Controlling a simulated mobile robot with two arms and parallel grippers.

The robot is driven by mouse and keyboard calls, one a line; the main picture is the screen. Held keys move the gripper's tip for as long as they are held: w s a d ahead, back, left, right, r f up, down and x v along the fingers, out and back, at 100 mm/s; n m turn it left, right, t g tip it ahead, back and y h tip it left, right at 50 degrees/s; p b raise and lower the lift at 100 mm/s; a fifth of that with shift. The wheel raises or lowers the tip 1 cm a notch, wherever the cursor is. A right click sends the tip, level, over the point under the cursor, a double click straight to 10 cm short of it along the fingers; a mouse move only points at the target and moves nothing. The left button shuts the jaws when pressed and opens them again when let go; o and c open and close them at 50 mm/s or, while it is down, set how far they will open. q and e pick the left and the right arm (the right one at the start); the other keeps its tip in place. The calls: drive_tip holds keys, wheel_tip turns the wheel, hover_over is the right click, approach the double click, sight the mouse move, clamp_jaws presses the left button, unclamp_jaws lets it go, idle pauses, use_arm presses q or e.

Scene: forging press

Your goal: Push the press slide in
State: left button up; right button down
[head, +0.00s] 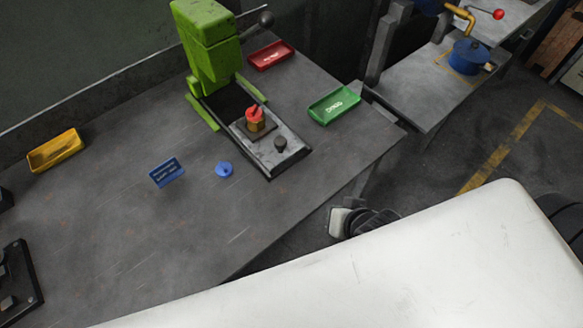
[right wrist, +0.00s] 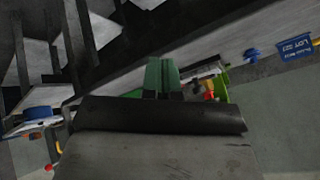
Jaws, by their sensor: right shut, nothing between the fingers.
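The green press (head: 208,45) stands on the grey bench in the head view. Its slide (head: 273,150) sticks out from under the press towards the front right. My right gripper (right wrist: 162,72) is shut and empty in the right wrist view, with the bench edge close by. Part of the press shows small beyond the fingers, mostly hidden. My left gripper is not in view.
A red tray (head: 271,55), a green tray (head: 334,105), a yellow tray (head: 55,151), a blue sign (head: 167,172) and a blue round part (head: 224,169) are on the bench. A second bench at right holds a blue pot (head: 468,57).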

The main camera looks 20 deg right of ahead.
drive_tip(key=m+t, duration=0.1)
drive_tip(key=m, duration=0.1)
drive_tip(key=m+t+y+p, duration=0.3)
drive_tip(key=m+t+y, duration=0.15)
drive_tip(key=m, duration=0.35)
approach(275, 161)
drive_tip(key=shift+t+h, duration=0.25)
drive_tip(key=shift+h, duration=0.2)
drive_tip(key=x, duration=0.6)
drive_tip(key=shift+s+a, duration=0.15)
drive_tip(key=shift+a, duration=0.2)
